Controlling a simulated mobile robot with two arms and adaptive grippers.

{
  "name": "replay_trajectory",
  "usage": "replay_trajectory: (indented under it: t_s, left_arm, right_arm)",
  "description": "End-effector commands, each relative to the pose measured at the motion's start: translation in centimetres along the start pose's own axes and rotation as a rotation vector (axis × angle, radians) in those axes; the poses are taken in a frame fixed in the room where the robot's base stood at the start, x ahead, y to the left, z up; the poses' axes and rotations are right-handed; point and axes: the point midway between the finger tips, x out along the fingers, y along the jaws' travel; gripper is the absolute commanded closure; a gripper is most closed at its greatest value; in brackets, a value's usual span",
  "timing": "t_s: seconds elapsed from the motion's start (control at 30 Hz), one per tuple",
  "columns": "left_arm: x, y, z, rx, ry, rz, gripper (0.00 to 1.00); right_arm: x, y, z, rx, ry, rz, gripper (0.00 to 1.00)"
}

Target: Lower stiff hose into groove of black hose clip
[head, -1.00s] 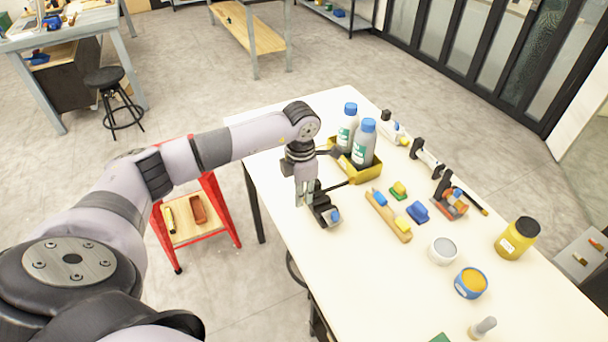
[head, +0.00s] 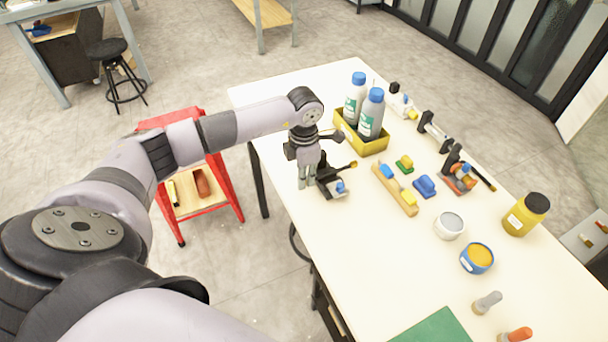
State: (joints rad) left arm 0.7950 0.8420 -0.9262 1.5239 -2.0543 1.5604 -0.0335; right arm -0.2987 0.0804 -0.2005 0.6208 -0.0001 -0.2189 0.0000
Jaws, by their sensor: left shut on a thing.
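My left gripper (head: 306,186) is at the left edge of the white table, pointing down, its fingers close together. It is shut on a thin dark rod with a brownish tip, which looks like the stiff hose (head: 347,166). The hose sticks out to the right of the fingers; its gripped part is hidden. A black piece with a blue part, seemingly the black hose clip (head: 328,183), stands on the table right beside the fingers. The hose crosses over or just behind it; the groove is too small to make out, and I cannot tell whether they touch. My right gripper is out of view.
A yellow bin (head: 372,145) with two blue-capped bottles stands behind the gripper. A wooden strip with coloured blocks (head: 396,190), a grey can (head: 449,225) and a blue-yellow tin (head: 477,258) are to the right. The table's near-middle (head: 355,260) is clear.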

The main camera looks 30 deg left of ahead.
Motion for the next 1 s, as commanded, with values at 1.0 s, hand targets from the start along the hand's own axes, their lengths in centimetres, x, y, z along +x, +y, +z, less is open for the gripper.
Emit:
replay_trajectory:
  t_s: [1.0]
  left_arm:
    - [0.97,0.02,-0.01,-0.001,0.000,0.000,1.00]
  right_arm:
    - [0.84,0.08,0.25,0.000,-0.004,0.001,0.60]
